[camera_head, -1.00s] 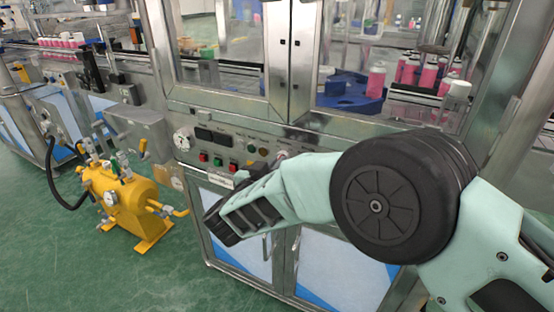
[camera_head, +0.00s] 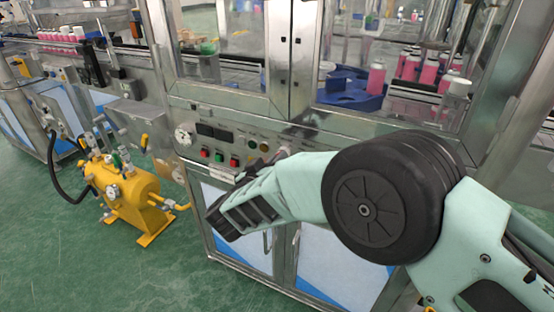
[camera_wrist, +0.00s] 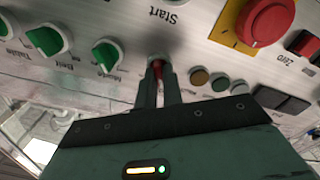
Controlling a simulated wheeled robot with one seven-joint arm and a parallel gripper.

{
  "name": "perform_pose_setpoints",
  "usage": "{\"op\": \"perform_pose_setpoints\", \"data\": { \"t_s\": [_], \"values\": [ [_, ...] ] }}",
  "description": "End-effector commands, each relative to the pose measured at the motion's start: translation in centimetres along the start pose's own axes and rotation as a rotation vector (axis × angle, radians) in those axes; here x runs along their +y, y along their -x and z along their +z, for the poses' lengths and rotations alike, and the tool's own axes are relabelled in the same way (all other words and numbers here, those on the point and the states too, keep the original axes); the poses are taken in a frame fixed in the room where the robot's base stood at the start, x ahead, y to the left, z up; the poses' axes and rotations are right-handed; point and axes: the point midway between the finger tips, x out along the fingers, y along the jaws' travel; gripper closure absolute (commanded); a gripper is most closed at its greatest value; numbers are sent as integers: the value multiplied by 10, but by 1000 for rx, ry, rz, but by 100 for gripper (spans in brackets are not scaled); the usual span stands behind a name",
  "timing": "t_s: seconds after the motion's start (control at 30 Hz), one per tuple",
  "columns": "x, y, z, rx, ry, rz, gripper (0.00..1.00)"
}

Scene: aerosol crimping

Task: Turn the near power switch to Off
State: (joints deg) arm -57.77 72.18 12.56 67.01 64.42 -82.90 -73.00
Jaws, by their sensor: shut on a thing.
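In the wrist view, my gripper (camera_wrist: 158,84) is shut on a small red switch knob (camera_wrist: 157,66) on the metal control panel (camera_wrist: 205,52). The fingers stand one on each side of the knob and cover part of it. I see no label on this knob, so I cannot read whether it is the power switch or which position it is in. In the head view, my arm reaches to the panel (camera_head: 228,143) on the front of the near machine, and the fingertips cannot be made out there.
Green knobs (camera_wrist: 107,55) sit left of the fingers. A red emergency button (camera_wrist: 268,20) on a yellow plate and small round buttons (camera_wrist: 199,77) lie to the right. A yellow tank (camera_head: 130,192) stands on the green floor left of the machine.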

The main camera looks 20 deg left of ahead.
Motion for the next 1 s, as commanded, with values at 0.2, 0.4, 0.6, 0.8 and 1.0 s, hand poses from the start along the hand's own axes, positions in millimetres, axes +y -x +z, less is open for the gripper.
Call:
{"op": "perform_pose_setpoints", "data": {
  "t_s": [0.2, 0.4, 0.6, 0.8, 1.0],
  "values": [
    [-1, 1, 1, 0, 3, -2, 83],
    [-1, 1, 0, 0, 1, -2, 70],
    [-1, 4, 0, 0, 1, -2, 70],
    [-1, 31, 0, 1, 1, -4, 70],
    [-2, 78, 0, 1, 1, -5, 70]
  ]
}}
